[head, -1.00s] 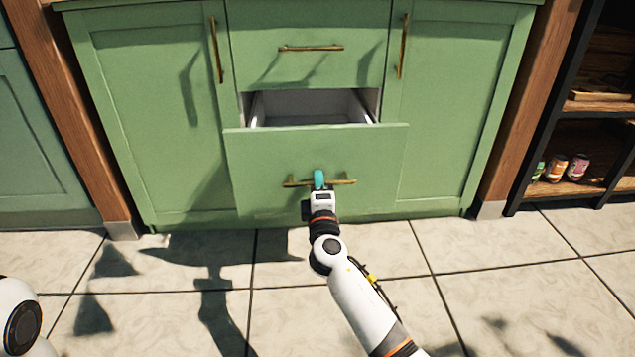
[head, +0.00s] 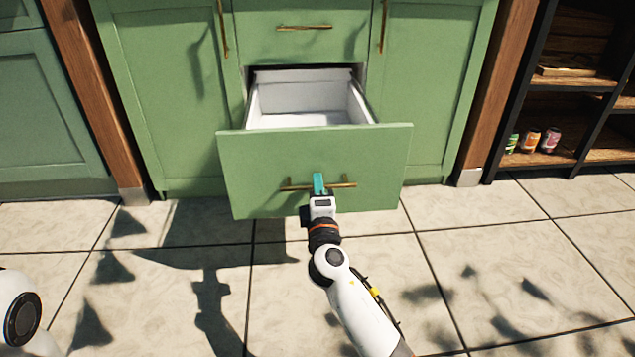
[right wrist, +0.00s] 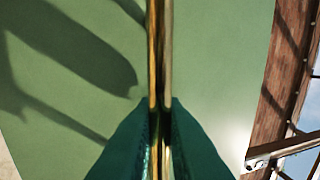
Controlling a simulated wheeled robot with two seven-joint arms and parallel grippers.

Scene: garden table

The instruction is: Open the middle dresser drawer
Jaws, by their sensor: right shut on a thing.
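The green dresser drawer (head: 314,152) stands pulled well out of the cabinet, below a shut upper drawer (head: 303,42). Its white inside (head: 305,97) shows and looks empty. Its brass bar handle (head: 346,184) is on the front. My right gripper (head: 319,184) is shut on the handle near its middle. In the right wrist view the teal fingertips (right wrist: 160,125) close on both sides of the brass bar (right wrist: 159,45). My left gripper is not in view; only part of my left arm shows at the lower left.
Shut green cabinet doors (head: 165,90) flank the drawers, with brass handles. Wooden posts stand at both sides. A dark shelf (head: 590,158) with several cans (head: 531,140) is at the right. The tiled floor (head: 480,240) in front is clear.

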